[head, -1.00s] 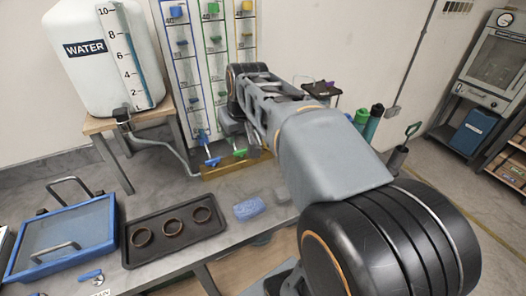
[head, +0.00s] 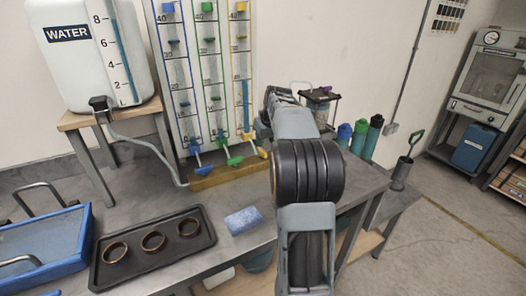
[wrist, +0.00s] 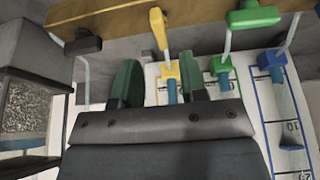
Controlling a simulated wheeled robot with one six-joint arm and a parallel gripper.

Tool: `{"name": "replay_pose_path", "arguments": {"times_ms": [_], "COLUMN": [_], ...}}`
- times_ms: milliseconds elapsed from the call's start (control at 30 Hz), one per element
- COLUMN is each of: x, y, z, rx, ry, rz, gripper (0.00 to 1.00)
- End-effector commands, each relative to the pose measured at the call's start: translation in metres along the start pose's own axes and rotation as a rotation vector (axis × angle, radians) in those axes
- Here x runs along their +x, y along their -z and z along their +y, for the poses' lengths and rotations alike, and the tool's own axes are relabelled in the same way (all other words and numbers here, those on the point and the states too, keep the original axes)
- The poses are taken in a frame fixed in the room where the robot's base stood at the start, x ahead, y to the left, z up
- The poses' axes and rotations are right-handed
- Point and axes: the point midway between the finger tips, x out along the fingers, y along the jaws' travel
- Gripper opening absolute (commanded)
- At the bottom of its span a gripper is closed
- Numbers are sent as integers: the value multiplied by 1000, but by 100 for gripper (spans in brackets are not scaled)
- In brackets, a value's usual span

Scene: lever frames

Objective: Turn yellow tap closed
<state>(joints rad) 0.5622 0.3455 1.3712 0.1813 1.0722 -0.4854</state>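The yellow tap's handle (head: 262,152) shows at the foot of the yellow-framed tube, at the right end of the panel in the head view. In the wrist view its yellow handle (wrist: 158,28) stands on a thin stem above its yellow valve body (wrist: 170,72), leaning slightly left. My gripper (wrist: 160,72) is open, with dark green finger pads to the left and right of the yellow valve and tube in the picture. I see no contact with the tap. In the head view my arm hides the gripper.
The green tap (head: 235,160) and blue tap (head: 204,168) are left of the yellow one in the head view. A black handle (wrist: 82,42) is left of it in the wrist view. A water tank (head: 85,50), a tray with rings (head: 205,242) and a blue sponge (head: 243,220) are nearby.

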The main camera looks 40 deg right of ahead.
Motion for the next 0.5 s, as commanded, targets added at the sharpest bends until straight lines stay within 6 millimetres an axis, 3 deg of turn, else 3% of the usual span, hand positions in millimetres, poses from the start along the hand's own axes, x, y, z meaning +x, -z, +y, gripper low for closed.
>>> {"name": "replay_pose_path", "arguments": {"times_ms": [200, 500], "x": [36, 58], "y": [0, 0], "z": [-1, 0], "rx": [-1, 0], "ry": [1, 0], "rz": [-1, 1], "gripper": [39, 39]}}
